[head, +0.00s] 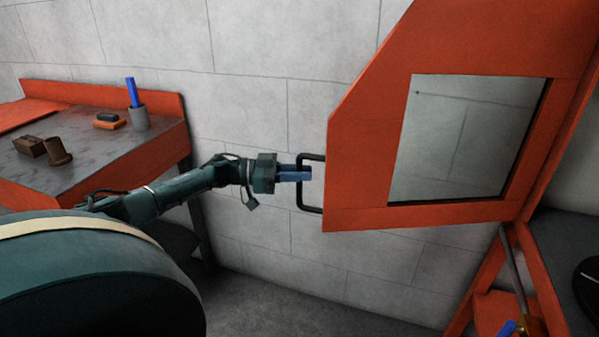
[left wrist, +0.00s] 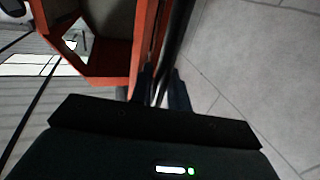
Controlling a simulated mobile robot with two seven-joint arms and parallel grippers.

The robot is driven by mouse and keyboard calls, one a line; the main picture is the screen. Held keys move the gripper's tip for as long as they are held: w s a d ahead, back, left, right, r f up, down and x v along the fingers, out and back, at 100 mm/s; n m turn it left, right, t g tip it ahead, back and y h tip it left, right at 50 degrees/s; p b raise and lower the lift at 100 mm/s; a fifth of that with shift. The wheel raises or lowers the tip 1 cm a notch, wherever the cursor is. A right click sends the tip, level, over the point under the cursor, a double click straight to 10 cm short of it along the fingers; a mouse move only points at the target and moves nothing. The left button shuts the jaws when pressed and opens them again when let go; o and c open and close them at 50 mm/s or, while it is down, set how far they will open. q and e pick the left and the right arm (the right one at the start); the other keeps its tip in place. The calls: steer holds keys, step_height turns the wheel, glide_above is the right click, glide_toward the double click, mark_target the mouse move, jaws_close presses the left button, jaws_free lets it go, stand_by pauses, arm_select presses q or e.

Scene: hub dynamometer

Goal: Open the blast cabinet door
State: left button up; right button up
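The blast cabinet door (head: 362,170) is an orange panel with a large window (head: 460,135), through which the grey wall shows. It appears swung out from the orange structure at the right. A black bar handle (head: 302,196) is on its left edge. My left gripper (head: 296,173) has its blue fingers at the handle's upright bar. In the left wrist view the gripper's fingers (left wrist: 163,88) lie close on both sides of the dark handle bar (left wrist: 177,40), next to the orange door (left wrist: 115,82). The gripper looks shut on it. My right gripper is not seen.
An orange-backed workbench (head: 105,145) at the left holds a grey cup (head: 139,118) with a blue item, brown pieces (head: 58,152) and a small block. At the lower right are a metal rod (head: 514,265) and a dark surface (head: 565,245). Floor below the door is clear.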

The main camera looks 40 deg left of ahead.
arm_select(q)
steer(key=o, duration=0.3)
steer(key=shift+r, duration=0.1)
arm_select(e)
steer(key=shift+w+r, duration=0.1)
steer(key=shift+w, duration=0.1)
arm_select(q)
steer(key=b+v, duration=0.1)
steer(key=v, duration=1.2)
steer(key=shift+a, duration=0.15)
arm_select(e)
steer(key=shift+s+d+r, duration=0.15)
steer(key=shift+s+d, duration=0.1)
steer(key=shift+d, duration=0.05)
